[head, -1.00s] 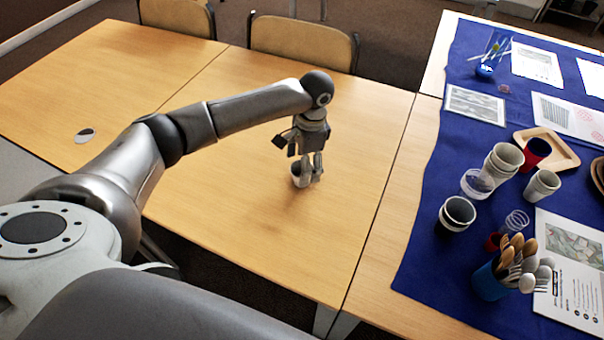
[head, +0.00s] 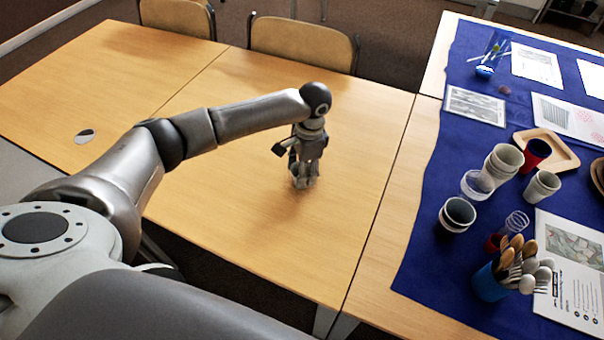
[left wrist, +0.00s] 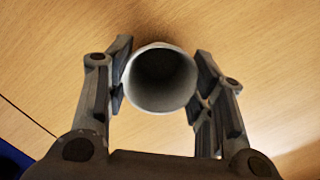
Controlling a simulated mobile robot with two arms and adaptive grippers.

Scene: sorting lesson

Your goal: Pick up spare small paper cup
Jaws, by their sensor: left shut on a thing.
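The spare small paper cup (left wrist: 160,105) is pale grey-white, with its open round mouth facing the camera in the left wrist view. In the head view the cup (head: 300,182) shows only partly, low between the fingers at the bare wooden table. My left gripper (head: 304,178) points down and is shut on the cup. In the left wrist view the left gripper (left wrist: 160,95) has one finger on each side of the cup. I cannot tell whether the cup touches the table. My right gripper is not in view.
The wooden table (head: 240,215) is clear around the gripper. To the right, a blue cloth (head: 425,270) bears stacked cups (head: 502,162), a cutlery holder (head: 488,284), a wooden tray (head: 560,150) and printed sheets (head: 475,104). Two chairs (head: 303,45) stand at the far edge.

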